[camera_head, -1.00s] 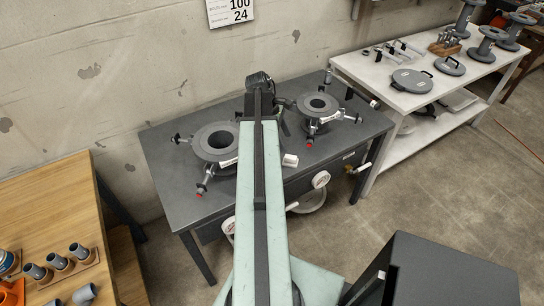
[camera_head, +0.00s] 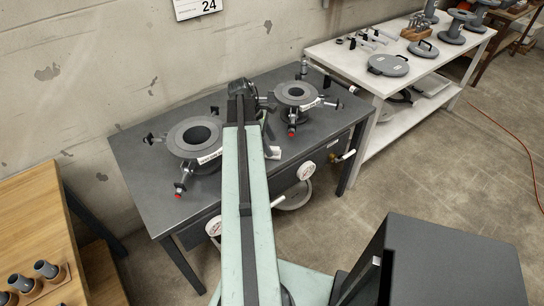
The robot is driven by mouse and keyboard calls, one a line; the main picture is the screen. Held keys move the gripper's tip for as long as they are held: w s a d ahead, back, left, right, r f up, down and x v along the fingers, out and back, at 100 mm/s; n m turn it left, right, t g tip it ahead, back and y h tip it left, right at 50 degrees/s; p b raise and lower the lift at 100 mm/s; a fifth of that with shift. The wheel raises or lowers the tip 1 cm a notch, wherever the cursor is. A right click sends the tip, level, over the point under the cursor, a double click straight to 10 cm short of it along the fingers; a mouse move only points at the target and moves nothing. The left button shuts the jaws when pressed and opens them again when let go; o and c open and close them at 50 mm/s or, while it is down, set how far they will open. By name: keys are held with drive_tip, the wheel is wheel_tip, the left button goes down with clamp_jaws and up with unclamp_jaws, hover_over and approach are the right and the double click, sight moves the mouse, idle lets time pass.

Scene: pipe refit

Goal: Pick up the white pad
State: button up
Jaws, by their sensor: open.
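A small white pad (camera_head: 273,153) lies on the dark grey table (camera_head: 136,148), just right of my arm and in front of the right-hand flange. My arm reaches over the table. My gripper (camera_head: 243,88) is at its far end, between the two flanged fittings, and is mostly hidden behind the arm, so its fingertips do not show clearly. The pad is nearer to the camera than my gripper and apart from it.
A large flanged fitting (camera_head: 172,141) stands left of my arm, a smaller one (camera_head: 293,88) right of it. A white table (camera_head: 337,52) with lids and spools stands to the right. A wooden bench (camera_head: 30,215) is at the left, a dark box (camera_head: 450,260) at the lower right.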

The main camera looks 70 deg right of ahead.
sight(272, 148)
drive_tip(key=b+x, duration=0.2)
drive_tip(key=x, duration=0.2)
drive_tip(key=shift+w+d+f+b, duration=0.1)
drive_tip(key=shift+w+b, duration=0.25)
drive_tip(key=shift+b, duration=0.05)
drive_tip(key=shift+s+f, duration=0.2)
drive_tip(key=shift+r, duration=0.2)
clamp_jaws()
wheel_tip(272, 148, up, 10)
drive_tip(key=p, duration=1)
drive_tip(key=shift+r, duration=0.15)
